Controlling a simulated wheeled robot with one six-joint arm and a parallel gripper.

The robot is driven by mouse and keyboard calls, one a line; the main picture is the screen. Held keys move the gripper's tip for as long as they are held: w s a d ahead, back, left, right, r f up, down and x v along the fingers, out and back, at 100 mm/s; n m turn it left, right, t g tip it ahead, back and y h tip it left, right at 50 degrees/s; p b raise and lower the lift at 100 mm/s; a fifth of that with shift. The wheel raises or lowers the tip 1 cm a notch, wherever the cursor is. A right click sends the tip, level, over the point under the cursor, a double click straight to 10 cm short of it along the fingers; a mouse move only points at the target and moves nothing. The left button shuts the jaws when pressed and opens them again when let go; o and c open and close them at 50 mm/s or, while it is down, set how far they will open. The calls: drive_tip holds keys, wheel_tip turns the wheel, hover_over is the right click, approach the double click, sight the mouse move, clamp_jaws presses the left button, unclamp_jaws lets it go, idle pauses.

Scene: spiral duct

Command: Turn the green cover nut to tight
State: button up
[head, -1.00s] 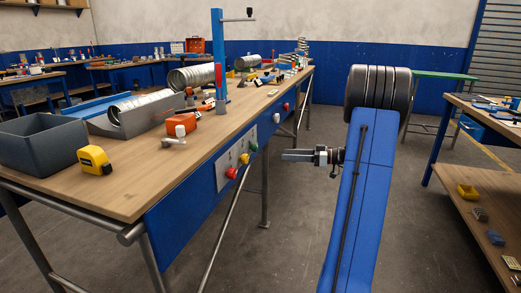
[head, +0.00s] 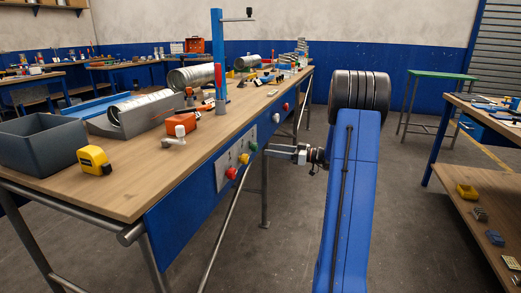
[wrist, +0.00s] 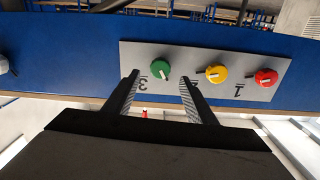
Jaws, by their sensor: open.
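The green cover nut (wrist: 160,69) is a round knob with a pale bar across it, on a grey plate at the number 3. It also shows on the bench front in the head view (head: 254,147). In the wrist view my gripper (wrist: 158,80) is open, with one finger to each side of the green nut. The fingers appear apart from it, and no contact shows. In the head view my gripper (head: 272,152) points left at the bench front, close to the green nut.
A yellow nut (wrist: 216,73) and a red nut (wrist: 265,77) sit beside the green one on the grey plate (wrist: 190,86). A pale knob (head: 275,117) is farther along the bench front. A steel rail (head: 222,228) runs below.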

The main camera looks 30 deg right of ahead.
sight(257, 148)
drive_tip(key=shift+x, duration=3.15)
drive_tip(key=shift+c, duration=0.6)
drive_tip(key=c, duration=0.9)
